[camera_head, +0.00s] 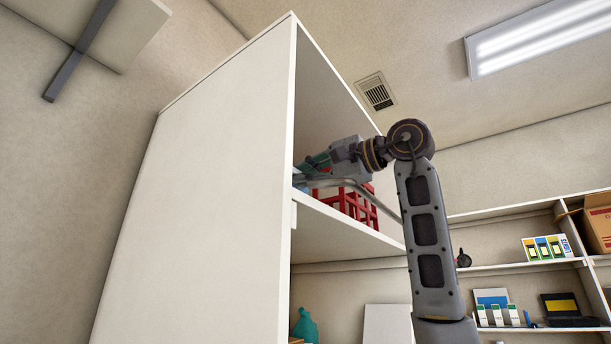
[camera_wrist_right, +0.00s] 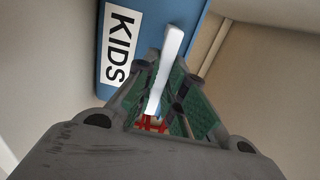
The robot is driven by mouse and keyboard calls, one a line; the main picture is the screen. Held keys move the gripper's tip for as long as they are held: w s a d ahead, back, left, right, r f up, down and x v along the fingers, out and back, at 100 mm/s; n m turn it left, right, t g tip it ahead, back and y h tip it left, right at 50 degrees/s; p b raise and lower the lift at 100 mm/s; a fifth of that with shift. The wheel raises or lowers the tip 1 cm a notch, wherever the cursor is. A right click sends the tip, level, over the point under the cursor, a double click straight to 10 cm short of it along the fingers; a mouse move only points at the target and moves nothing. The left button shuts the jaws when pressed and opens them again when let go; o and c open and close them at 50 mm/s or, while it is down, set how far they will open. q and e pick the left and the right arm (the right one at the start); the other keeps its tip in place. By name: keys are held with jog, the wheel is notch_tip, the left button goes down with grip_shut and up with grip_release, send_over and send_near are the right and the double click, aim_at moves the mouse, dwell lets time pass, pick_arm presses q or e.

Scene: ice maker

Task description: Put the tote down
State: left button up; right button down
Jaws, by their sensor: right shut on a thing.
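The blue tote (camera_wrist_right: 184,19) shows in the right wrist view with a white label reading KIDS. A white bar (camera_wrist_right: 168,65), seemingly its handle, runs between the green-padded fingers of my right gripper (camera_wrist_right: 170,88). The gripper is shut on it. In the head view my right gripper (camera_head: 314,164) reaches into the upper compartment of the tall white shelf unit (camera_head: 338,229), above its board. The unit's side panel hides most of the tote there, so I cannot tell whether it touches the board. My left gripper is not in view.
A red open-frame crate (camera_head: 357,203) stands on the same board, close to my right gripper. A teal bag-like thing (camera_head: 305,326) is lower down. Wall shelves at the right hold a cardboard box (camera_head: 598,222) and several small goods.

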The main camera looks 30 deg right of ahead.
jog(key=shift+s+f, duration=0.1)
jog(key=shift+f, duration=0.1)
dwell(0.3)
jog(key=c, duration=1.5)
grip_release()
jog(key=b+v, duration=0.2)
jog(key=v, duration=1)
jog(key=shift+r, duration=0.1)
